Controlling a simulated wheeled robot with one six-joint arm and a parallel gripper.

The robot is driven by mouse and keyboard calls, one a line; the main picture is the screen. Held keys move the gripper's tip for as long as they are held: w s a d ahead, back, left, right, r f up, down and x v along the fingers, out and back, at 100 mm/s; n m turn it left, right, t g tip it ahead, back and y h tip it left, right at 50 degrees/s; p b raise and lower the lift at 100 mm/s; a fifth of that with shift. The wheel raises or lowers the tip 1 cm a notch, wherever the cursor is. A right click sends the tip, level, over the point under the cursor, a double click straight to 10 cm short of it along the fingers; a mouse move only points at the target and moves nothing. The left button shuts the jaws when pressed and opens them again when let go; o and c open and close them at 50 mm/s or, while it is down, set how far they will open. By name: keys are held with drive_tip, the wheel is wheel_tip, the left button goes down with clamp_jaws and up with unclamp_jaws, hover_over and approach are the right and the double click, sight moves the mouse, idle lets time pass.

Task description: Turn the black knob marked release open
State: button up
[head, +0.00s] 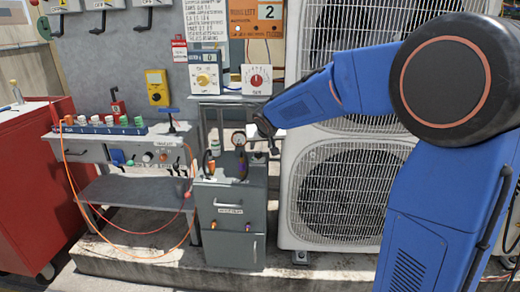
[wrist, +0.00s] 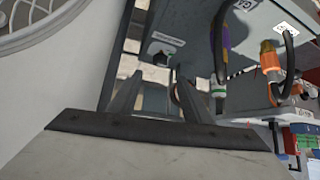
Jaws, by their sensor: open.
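In the wrist view a small dark knob-like part (wrist: 160,52) sits beside a white label (wrist: 168,38) on the grey cabinet; the label's words are too small to read. My gripper (wrist: 158,78) is open, and its two dark fingers point toward this part, apart from each other with nothing clearly between them. In the head view my gripper (head: 271,144) is at the right edge of the grey cabinet's top (head: 256,171), mostly hidden by my arm. The knob cannot be made out there.
In the wrist view an orange fitting (wrist: 270,60) and a purple-and-yellow hose (wrist: 219,45) are to the right. The white condenser (head: 345,190) stands close on the right. A workbench (head: 88,147) is left.

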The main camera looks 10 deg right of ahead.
drive_tip(key=v, duration=0.7)
drive_tip(key=shift+s, duration=0.15)
drive_tip(key=s+d+f+g, duration=0.1)
drive_tip(key=s+d, duration=0.3)
drive_tip(key=s, duration=0.6)
drive_tip(key=s+d+g, duration=0.1)
drive_tip(key=s+d, duration=0.2)
drive_tip(key=s, duration=0.8)
drive_tip(key=s+f+g, duration=0.1)
drive_tip(key=s+f, duration=0.3)
drive_tip(key=s, duration=0.6)
drive_tip(key=s+d+f+g, duration=0.1)
drive_tip(key=s+f, duration=0.3)
drive_tip(key=s, duration=0.7)
drive_tip(key=shift+n+y, duration=0.3)
drive_tip(key=shift+n, duration=0.1)
drive_tip(key=shift+w+r, duration=0.1)
